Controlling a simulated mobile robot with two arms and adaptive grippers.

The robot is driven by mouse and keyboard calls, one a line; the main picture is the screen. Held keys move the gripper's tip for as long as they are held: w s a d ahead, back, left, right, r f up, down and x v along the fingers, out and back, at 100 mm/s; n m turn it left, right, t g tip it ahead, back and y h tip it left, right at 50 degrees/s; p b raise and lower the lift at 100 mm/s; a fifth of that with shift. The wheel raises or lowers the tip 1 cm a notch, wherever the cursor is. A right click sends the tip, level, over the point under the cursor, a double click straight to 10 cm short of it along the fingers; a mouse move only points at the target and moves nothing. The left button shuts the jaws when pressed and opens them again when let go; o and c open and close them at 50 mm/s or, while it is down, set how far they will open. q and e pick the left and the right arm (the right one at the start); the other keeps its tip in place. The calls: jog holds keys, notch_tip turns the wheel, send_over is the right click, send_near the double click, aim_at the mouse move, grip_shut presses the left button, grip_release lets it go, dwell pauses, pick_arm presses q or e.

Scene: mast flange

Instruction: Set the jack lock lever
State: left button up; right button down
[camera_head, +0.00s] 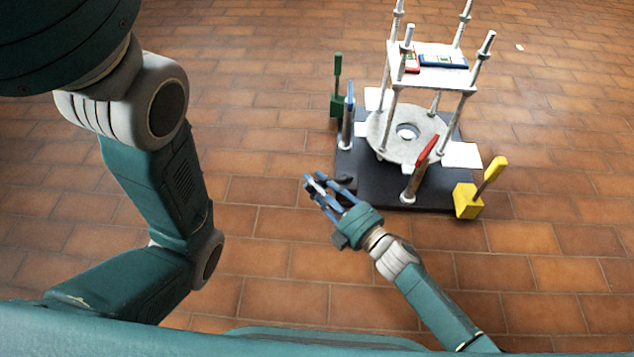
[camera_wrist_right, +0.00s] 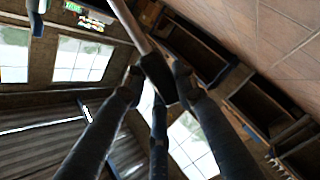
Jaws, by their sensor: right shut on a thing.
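My right gripper (camera_head: 318,184) is at the front left corner of the dark base of the mast flange stand. In the right wrist view its fingers (camera_wrist_right: 158,85) are closed around the dark end (camera_wrist_right: 158,78) of a pale grey bar (camera_wrist_right: 130,25). The bar runs up out of that picture. In the head view the held part is mostly hidden by the fingers, and a small black piece (camera_head: 347,184) shows beside them. I cannot tell which lever is the jack lock lever. My left arm shows at the left, but its gripper is out of view.
The dark base (camera_head: 385,190) bears a grey ring (camera_head: 386,133) under a white raised plate (camera_head: 432,76) on posts. A green lever (camera_head: 337,70), blue lever (camera_head: 349,110), red lever (camera_head: 427,150) and yellow lever (camera_head: 492,172) stand around it. Tiled floor is clear in front.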

jog(key=shift+s+f, duration=0.1)
jog(key=shift+f, duration=0.05)
jog(key=c, duration=1.3)
grip_release()
jog(key=shift+c, duration=0.2)
jog(key=v, duration=1.2)
